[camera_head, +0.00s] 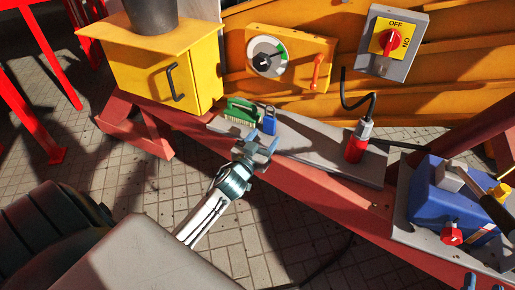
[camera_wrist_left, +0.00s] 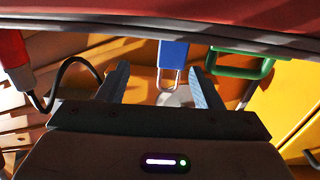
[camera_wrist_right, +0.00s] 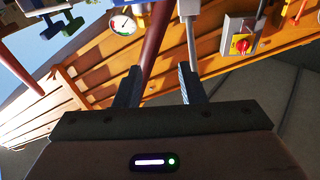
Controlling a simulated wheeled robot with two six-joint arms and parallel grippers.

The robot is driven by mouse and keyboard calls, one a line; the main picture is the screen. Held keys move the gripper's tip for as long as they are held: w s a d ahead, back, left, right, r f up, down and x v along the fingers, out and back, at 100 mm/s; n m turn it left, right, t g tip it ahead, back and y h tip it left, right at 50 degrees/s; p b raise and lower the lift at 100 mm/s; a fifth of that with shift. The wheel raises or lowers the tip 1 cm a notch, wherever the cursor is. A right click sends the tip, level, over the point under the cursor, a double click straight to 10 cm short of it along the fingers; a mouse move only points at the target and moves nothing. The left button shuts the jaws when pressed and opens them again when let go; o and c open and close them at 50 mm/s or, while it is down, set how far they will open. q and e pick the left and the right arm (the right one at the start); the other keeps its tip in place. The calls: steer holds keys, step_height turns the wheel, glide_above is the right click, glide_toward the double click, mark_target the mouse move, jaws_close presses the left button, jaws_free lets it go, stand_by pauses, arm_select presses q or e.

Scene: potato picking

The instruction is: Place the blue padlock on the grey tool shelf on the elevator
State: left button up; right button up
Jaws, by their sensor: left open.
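The blue padlock (camera_head: 270,121) stands on the grey shelf (camera_head: 309,135) on the red beam, just right of a green brush (camera_head: 243,110). My left gripper (camera_head: 262,141) is open, with its fingers pointing at the padlock from the near side. In the left wrist view, which looks upside down, the padlock (camera_wrist_left: 173,54) and its metal shackle show in line with the gap between the open fingers (camera_wrist_left: 160,72). I cannot tell whether they touch. My right gripper (camera_wrist_right: 156,72) is open with nothing between its fingers.
A red plug (camera_head: 356,143) with a black cable stands on the shelf right of the padlock. A yellow cabinet (camera_head: 165,75) is at the left. A blue box (camera_head: 440,195) and tools crowd a second grey surface (camera_head: 415,233) at the right.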

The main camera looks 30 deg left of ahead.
arm_select(q)
steer(key=s+d+r+t+h, duration=0.1)
steer(key=s+d+r, duration=0.3)
steer(key=s, duration=0.5)
steer(key=s+d+r+m+h, duration=0.1)
steer(key=s+d+r, duration=0.4)
steer(key=s, duration=0.5)
steer(key=shift+d+r+m+t+h, duration=0.3)
steer(key=shift+d+t+h, duration=0.1)
steer(key=shift+d+h, duration=0.1)
steer(key=shift+a, duration=0.1)
